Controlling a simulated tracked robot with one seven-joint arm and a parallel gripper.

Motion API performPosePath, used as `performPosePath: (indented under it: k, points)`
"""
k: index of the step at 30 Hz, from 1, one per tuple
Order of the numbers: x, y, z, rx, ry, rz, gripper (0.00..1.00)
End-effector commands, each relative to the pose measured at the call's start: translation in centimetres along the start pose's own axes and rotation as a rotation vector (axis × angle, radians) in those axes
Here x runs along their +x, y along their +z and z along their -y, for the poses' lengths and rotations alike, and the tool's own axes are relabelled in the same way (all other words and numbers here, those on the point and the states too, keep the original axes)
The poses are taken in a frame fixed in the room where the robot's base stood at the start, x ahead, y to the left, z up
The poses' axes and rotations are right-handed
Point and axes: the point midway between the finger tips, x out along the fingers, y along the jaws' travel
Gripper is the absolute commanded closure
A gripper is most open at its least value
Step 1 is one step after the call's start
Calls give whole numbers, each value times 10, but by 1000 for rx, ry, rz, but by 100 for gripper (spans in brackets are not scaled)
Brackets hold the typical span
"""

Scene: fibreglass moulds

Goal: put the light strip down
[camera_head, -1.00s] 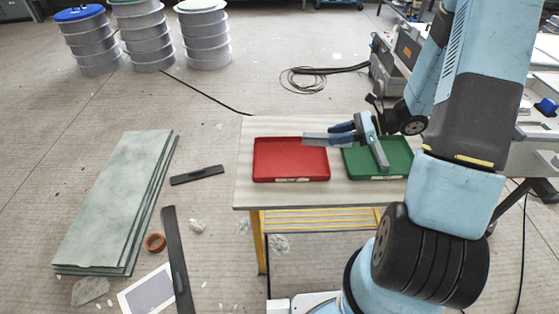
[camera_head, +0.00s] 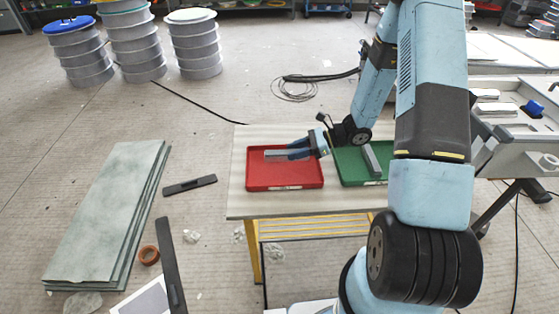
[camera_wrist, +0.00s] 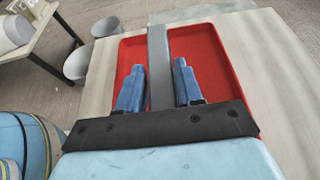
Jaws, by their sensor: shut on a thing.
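The light grey strip (camera_head: 274,155) is between the fingers of my gripper (camera_head: 299,154), over the red tray (camera_head: 285,179). In the wrist view, the strip (camera_wrist: 158,62) runs lengthwise between the two blue fingers (camera_wrist: 160,86), above the red tray floor (camera_wrist: 207,58). My gripper is shut on the strip. I cannot tell whether the strip touches the tray floor. A darker grey strip (camera_head: 372,160) lies in the green tray (camera_head: 350,169), right of the red one.
Both trays sit on a pale table (camera_head: 240,205). Left of it on the floor are stacked grey-green sheets (camera_head: 105,215), dark bars (camera_head: 190,185) and a brown ring (camera_head: 149,254). A bench with equipment (camera_head: 520,130) stands at the right.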

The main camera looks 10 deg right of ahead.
Motion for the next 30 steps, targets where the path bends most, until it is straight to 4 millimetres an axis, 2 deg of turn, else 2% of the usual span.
performPosePath:
  k: [3,11,19,29,30]
  points:
    - [11,-8,6,0,1,-1,97]
    - [21,-15,11,0,0,-1,97]
    - [33,-41,12,1,0,0,97]
    - [34,-44,12,0,-1,-1,97]
    - [34,-44,12,0,-1,-1,62]
